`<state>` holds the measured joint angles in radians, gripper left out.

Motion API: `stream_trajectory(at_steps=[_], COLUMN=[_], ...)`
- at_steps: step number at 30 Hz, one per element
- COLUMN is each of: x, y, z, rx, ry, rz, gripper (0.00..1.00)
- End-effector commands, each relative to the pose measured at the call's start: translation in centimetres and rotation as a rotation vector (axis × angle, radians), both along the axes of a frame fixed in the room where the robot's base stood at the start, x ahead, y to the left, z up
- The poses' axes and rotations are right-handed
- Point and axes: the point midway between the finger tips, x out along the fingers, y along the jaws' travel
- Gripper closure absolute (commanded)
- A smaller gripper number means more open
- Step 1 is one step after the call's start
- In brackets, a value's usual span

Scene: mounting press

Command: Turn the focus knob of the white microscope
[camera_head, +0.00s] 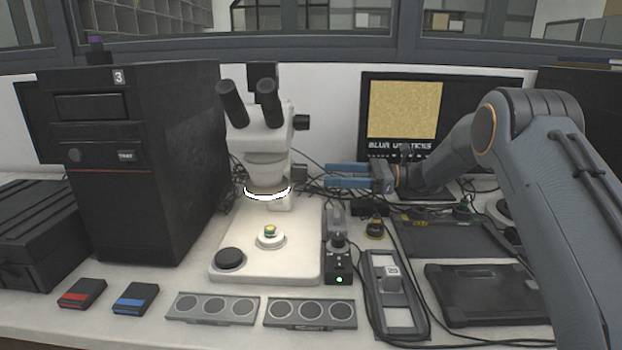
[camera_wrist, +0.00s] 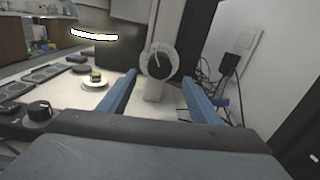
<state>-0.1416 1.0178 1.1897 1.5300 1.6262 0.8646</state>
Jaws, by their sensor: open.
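The white microscope (camera_head: 262,150) stands on its pale base in the middle of the bench, with black eyepieces on top and a lit ring under its head. Its focus knob (camera_wrist: 159,64), round and dark-faced with a pale pointer line, is in the wrist view, on the column. In the head view a dark knob (camera_head: 300,173) shows on the microscope's right side. My gripper (camera_head: 330,177) has blue fingers, is open and points left at this knob. In the wrist view my gripper (camera_wrist: 158,84) has its fingers on either side below the knob; contact cannot be told.
A small sample (camera_head: 270,230) sits on a white disc on the base. A black control box (camera_head: 339,262) and cables lie right of the base. A black tower (camera_head: 140,160) stands left, a monitor (camera_head: 405,110) behind. Slide holders (camera_head: 212,308) lie in front.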

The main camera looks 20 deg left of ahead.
Motion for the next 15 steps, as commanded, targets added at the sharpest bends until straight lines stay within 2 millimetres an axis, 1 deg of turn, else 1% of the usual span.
stream_trajectory(at_steps=[9,15], x=[-1.1,-1.5], y=[4.5,6.7], z=[0.2,0.2], rx=[0.0,0.0], ry=[0.001,0.0], rz=[0.004,0.002], gripper=[0.42,0.42])
